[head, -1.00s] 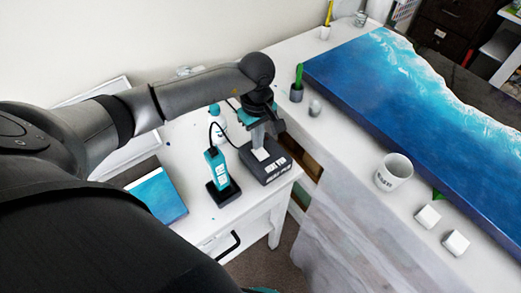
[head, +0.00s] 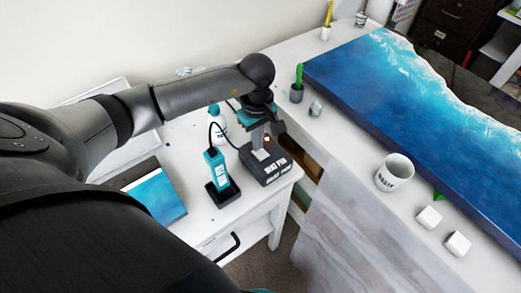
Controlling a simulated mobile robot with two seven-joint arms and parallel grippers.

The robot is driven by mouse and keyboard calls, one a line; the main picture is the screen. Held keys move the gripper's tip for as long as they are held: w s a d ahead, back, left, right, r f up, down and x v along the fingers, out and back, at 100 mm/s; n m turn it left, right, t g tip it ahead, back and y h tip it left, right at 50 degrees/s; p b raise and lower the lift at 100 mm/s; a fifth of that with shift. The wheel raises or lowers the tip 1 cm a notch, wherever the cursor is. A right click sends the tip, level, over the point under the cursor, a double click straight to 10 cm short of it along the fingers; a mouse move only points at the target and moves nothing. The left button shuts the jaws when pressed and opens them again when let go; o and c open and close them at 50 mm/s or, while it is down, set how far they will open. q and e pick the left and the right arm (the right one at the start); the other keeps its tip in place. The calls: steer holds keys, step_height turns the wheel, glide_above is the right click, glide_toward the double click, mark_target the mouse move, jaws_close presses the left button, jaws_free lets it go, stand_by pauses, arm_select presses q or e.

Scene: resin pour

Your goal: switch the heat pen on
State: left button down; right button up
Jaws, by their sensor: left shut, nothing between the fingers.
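The heat pen (head: 216,170) is a teal and black tool with a white label, upright in a dark stand on the white side table. A black cable runs from it to a dark box (head: 270,174) with white labels on its front. My left gripper (head: 260,152) is shut and empty, pointing down at the top of this box. The fingertips are at or just above a pale patch there; I cannot tell if they touch. A small orange light (head: 267,139) glows beside the fingers. My right gripper is not in view.
A white bottle with a teal cap (head: 218,117) stands behind the pen. A blue picture book (head: 158,193) lies at left on the side table.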

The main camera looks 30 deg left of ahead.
arm_select(q)
step_height(320, 180, up, 6)
steer(key=p, duration=0.3)
steer(key=shift+r+p, duration=0.15)
steer(key=shift+p, duration=0.15)
stand_by(0.4)
